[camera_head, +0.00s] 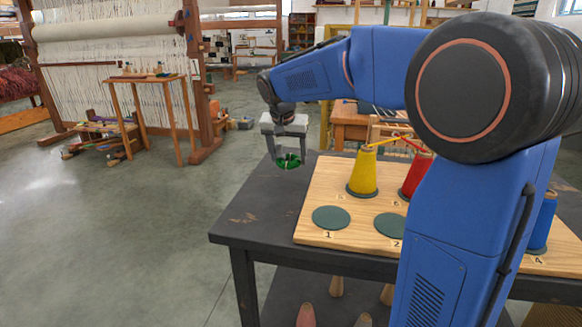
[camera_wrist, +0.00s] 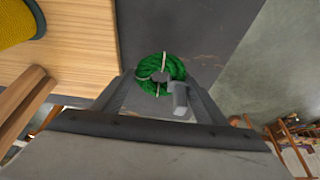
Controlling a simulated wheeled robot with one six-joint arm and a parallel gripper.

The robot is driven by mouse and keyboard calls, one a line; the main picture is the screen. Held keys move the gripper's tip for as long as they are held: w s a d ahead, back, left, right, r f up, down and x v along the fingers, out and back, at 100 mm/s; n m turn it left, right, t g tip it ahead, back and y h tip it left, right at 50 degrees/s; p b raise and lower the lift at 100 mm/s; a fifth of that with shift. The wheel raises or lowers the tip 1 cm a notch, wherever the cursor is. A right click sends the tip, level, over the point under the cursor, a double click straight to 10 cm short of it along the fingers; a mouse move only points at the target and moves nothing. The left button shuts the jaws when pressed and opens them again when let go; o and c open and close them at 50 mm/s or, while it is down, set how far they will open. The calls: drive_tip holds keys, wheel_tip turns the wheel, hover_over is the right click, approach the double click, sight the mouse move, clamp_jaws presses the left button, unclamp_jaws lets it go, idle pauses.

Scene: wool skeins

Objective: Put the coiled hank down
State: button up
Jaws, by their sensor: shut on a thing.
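The coiled hank (camera_head: 289,161) is a small green ring of wool with pale ties. My gripper (camera_head: 288,152) is shut on it, pointing down over the back left of the dark table (camera_head: 258,213). In the wrist view the hank (camera_wrist: 150,66) shows between the fingers, its hole partly visible, with the dark tabletop behind it. I cannot tell whether the hank touches the tabletop or hangs just above it.
A wooden board (camera_head: 312,192) right of the hank carries numbered green discs (camera_head: 331,217), a yellow cone (camera_head: 363,174), a red cone (camera_head: 414,175) and a blue cone (camera_head: 543,222). Bare tabletop lies left of the board. My arm hides part of the board.

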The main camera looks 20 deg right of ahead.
sight(288, 159)
drive_tip(key=shift+f, duration=2)
drive_tip(key=shift+f, duration=0.1)
drive_tip(key=o, duration=1)
drive_tip(key=v, duration=1.1)
drive_tip(key=shift+r, duration=0.3)
drive_tip(key=shift+o, duration=0.6)
drive_tip(key=v, duration=0.5)
drive_tip(key=shift+w+d+r, duration=0.15)
drive_tip(key=shift+w+r, duration=0.05)
drive_tip(key=shift+r, duration=0.2)
drive_tip(key=x, duration=1.7)
drive_tip(key=shift+f, duration=0.2)
